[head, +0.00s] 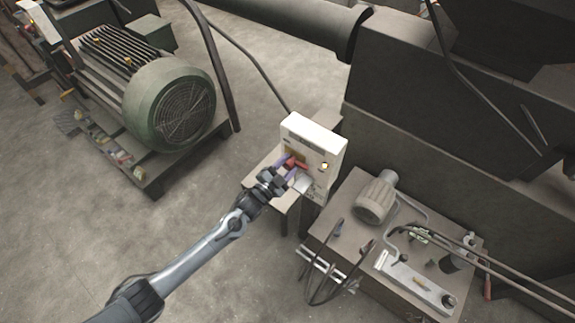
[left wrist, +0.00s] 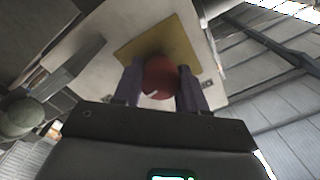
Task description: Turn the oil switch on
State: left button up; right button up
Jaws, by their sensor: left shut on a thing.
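The oil switch is a red knob (left wrist: 160,77) on a yellow plate (left wrist: 146,50), which sits on the front of a white control box (head: 318,142). In the head view the red knob (head: 300,163) is partly covered by my left gripper (head: 292,168). In the left wrist view my left gripper (left wrist: 157,88) has one dark purple finger on each side of the knob and is shut on it. A small white mark shows on the knob's face, pointing to the lower left. My right gripper is not in view.
A green motor (head: 172,103) stands on the floor at the left. A low bench (head: 345,240) with a small grey motor (head: 376,199), cables and tools stands right of the box. A large dark machine (head: 450,150) fills the right back. Floor at lower left is clear.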

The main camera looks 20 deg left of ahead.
pick_arm(q)
jog(key=shift+d+r+m, duration=0.1)
jog(key=shift+r+m, duration=0.1)
jog(key=shift+m, duration=0.8)
jog(key=o, duration=1.1)
jog(key=shift+f, duration=0.1)
jog(key=shift+c, duration=0.2)
jog(key=shift+s, duration=0.1)
jog(key=shift+s+a+f, duration=0.1)
jog(key=shift+s+a, duration=0.15)
jog(key=shift+s, duration=0.35)
jog(key=v, duration=0.9)
jog(key=shift+s, duration=0.2)
